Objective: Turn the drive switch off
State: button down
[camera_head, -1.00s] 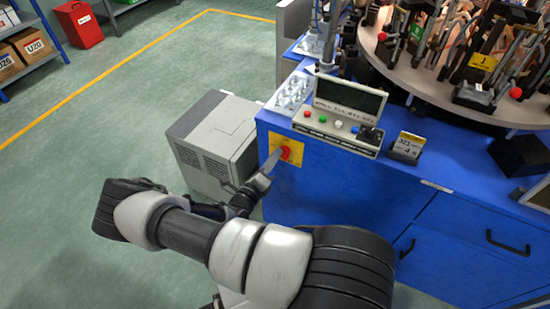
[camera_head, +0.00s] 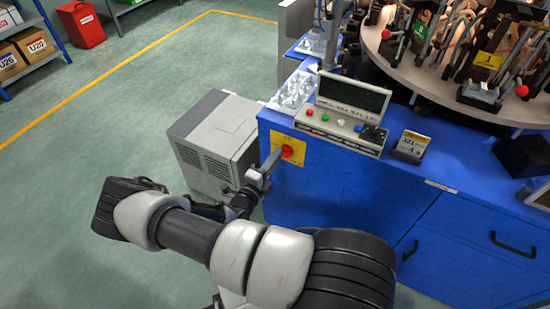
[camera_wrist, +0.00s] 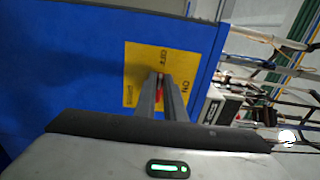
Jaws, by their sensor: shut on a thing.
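The drive switch is a red knob (camera_head: 287,152) on a yellow plate (camera_head: 296,143), on the left end of the blue cabinet's front. My gripper (camera_head: 272,161) reaches up to it from the lower left. In the wrist view my gripper (camera_wrist: 165,82) points straight at the yellow plate (camera_wrist: 132,62), with its two grey fingers close together. A sliver of the red knob (camera_wrist: 160,87) shows between the fingers, so they are shut on it. The fingers hide most of the knob there. "ON" and "OFF" lettering shows on the plate; the knob's exact setting cannot be told.
Above the switch is a control panel (camera_head: 341,130) with coloured buttons and a dark screen. A grey box unit (camera_head: 217,140) stands on the floor left of the cabinet (camera_head: 365,190). A round table (camera_head: 440,80) with several tools is at the upper right. The floor at left is open.

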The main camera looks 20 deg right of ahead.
dwell(0.3)
jog(key=c, duration=1.8)
grip_release()
jog(key=shift+c, duration=0.2)
jog(key=shift+s+a, duration=0.1)
jog(key=v, duration=1.7)
jog(key=shift+p, duration=0.4)
jog(key=shift+s+a, duration=0.1)
